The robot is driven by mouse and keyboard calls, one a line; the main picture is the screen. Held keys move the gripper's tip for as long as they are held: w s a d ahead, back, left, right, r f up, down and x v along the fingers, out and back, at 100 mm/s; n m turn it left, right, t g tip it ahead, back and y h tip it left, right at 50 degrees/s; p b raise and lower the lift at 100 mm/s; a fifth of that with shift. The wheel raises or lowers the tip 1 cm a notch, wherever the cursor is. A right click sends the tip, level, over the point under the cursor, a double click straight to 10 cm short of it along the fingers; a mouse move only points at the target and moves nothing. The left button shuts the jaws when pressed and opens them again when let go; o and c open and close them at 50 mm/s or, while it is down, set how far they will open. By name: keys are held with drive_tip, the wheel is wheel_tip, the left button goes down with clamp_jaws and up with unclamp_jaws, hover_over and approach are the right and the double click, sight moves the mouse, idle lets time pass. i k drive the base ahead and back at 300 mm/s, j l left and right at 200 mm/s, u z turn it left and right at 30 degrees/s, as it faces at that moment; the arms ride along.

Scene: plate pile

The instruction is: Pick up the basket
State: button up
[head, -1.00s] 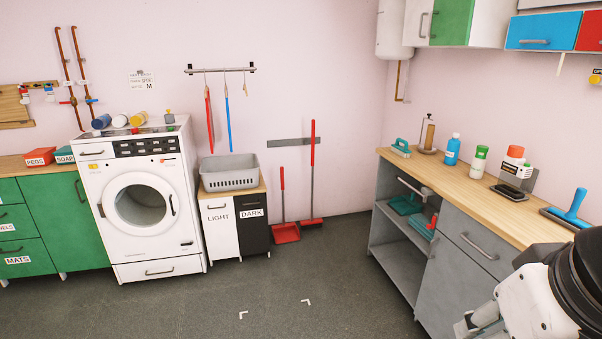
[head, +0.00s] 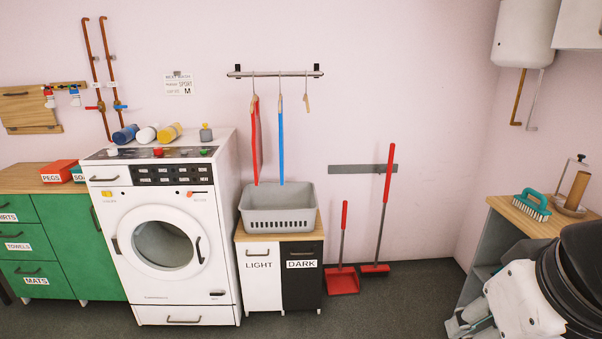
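A grey plastic basket (head: 280,221) with slotted sides stands upright on a low cabinet (head: 281,238) with a wooden top. The cabinet has a white door labelled LIGHT and a black door labelled DARK. The basket looks empty, though its floor is only partly visible. My arm shows at the lower right, well apart from the basket. Part of my gripper (head: 462,322) seems to show at the lower left of the arm, but its fingers are too unclear to tell whether it is open or shut.
A white washing machine (head: 172,225) stands directly left of the cabinet. Hangers (head: 281,140) hang above the basket. A red dustpan (head: 342,281) and a broom (head: 385,215) lean to its right. A counter (head: 520,222) with a brush is at right. Floor in front looks clear.

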sight(267, 207)
drive_tip(key=i+j+z, duration=0.25)
drive_tip(key=i+j, duration=0.2)
drive_tip(key=i, duration=0.3)
drive_tip(key=i+j+z, duration=0.2)
drive_tip(key=i+j, duration=0.4)
drive_tip(key=i, duration=0.15)
drive_tip(key=i+j, duration=0.1)
drive_tip(key=j, duration=0.35)
drive_tip(key=i+j, duration=0.1)
drive_tip(key=j, duration=0.4)
drive_tip(key=i+j, duration=0.1)
drive_tip(key=j, duration=0.35)
drive_tip(key=i+j, duration=0.1)
drive_tip(key=j, duration=0.35)
